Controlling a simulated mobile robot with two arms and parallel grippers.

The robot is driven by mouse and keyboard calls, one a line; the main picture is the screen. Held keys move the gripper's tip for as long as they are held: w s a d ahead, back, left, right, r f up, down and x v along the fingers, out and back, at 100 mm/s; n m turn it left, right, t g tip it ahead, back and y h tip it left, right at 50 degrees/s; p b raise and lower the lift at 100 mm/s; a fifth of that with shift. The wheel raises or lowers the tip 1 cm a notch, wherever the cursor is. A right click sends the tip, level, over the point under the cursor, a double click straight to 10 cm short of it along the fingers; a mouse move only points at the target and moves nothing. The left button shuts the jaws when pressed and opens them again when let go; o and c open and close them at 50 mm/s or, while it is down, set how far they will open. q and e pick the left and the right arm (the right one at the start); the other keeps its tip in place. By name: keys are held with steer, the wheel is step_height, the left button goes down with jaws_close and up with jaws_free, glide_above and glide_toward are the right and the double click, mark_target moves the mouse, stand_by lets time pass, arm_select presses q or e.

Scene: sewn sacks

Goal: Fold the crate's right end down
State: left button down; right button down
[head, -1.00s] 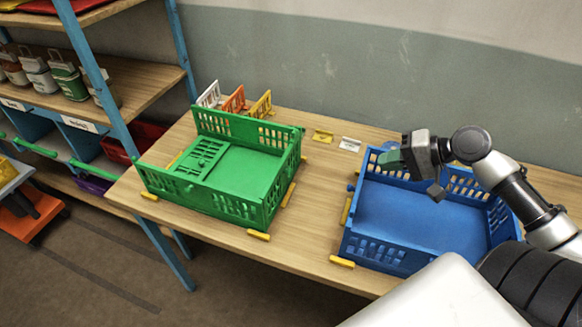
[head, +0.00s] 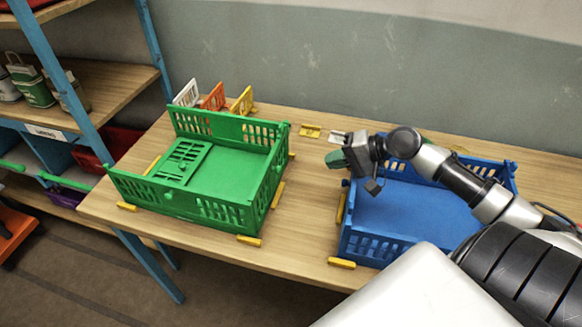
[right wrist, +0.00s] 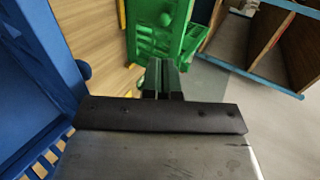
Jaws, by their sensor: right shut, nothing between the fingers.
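The green crate (head: 235,170) stands on the wooden table at the left of the head view. Its slotted right end (head: 272,178) is upright, as are its back and front walls. A slotted green panel (head: 182,162) lies flat inside at the left end. My right gripper (head: 336,159) is shut and empty, in the air right of the green crate, over the blue crate's left side, apart from the green one. In the right wrist view its fingers (right wrist: 163,76) point toward the green crate (right wrist: 155,15). My left gripper is out of view.
A blue crate (head: 405,215) stands at the right, partly behind my right arm. Small yellow blocks (head: 249,240) sit around both crates. White, orange (head: 212,97) and yellow slotted panels stand behind the green crate. A blue-framed shelf (head: 85,75) is at the left.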

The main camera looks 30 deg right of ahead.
steer(key=p, duration=0.2)
glide_toward(275, 177)
steer(key=w+a+r, duration=0.1)
steer(key=a+r, duration=0.1)
steer(key=a, duration=0.1)
steer(key=shift+w+a+f, duration=0.25)
steer(key=shift+w+f, duration=0.25)
steer(key=shift+f, duration=0.1)
